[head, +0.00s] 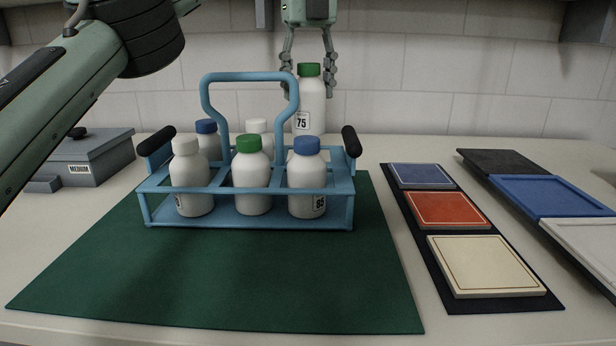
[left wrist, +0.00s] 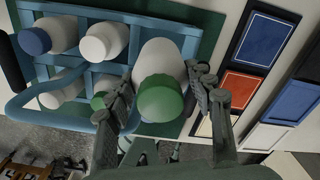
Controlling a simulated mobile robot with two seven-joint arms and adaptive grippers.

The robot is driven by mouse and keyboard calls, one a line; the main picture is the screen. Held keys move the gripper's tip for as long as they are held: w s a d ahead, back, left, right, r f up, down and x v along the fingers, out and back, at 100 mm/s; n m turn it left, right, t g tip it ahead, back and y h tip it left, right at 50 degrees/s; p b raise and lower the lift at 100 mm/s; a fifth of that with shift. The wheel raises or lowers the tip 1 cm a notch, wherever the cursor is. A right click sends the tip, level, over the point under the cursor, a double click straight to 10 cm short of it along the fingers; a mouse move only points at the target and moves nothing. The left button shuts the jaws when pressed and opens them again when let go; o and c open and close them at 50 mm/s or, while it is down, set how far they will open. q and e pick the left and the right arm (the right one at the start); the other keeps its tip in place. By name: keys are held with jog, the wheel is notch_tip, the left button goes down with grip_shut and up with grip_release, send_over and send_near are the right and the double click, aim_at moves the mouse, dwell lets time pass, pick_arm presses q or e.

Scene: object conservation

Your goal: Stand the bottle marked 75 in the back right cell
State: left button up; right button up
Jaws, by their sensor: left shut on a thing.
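The bottle marked 75 (head: 309,100) is white with a green cap and hangs upright above the back right of the blue rack (head: 245,222). My left gripper (head: 309,84) is shut on it from above, with a finger on each side. Its lower end is partly hidden behind the rack handle and the front right bottle. In the left wrist view the green cap (left wrist: 160,98) sits between the fingers. The back right cell is mostly hidden by the held bottle and the front right bottle. My right gripper is not in view.
The front row holds white-capped (head: 190,178), green-capped (head: 252,176) and blue-capped (head: 307,178) bottles; the last is marked 85. Blue-capped (head: 207,138) and white-capped (head: 257,128) bottles stand behind. The handle (head: 206,95) rises mid-rack. Colour tiles (head: 447,210) lie right; a grey box (head: 92,160) left.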

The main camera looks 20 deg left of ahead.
aim_at(308, 116)
pick_arm(q)
notch_tip(308, 116, down, 6)
jog(key=shift+f, duration=2.05)
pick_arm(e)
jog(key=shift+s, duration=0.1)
pick_arm(q)
jog(key=shift+f, duration=0.15)
jog(key=o, duration=1.4)
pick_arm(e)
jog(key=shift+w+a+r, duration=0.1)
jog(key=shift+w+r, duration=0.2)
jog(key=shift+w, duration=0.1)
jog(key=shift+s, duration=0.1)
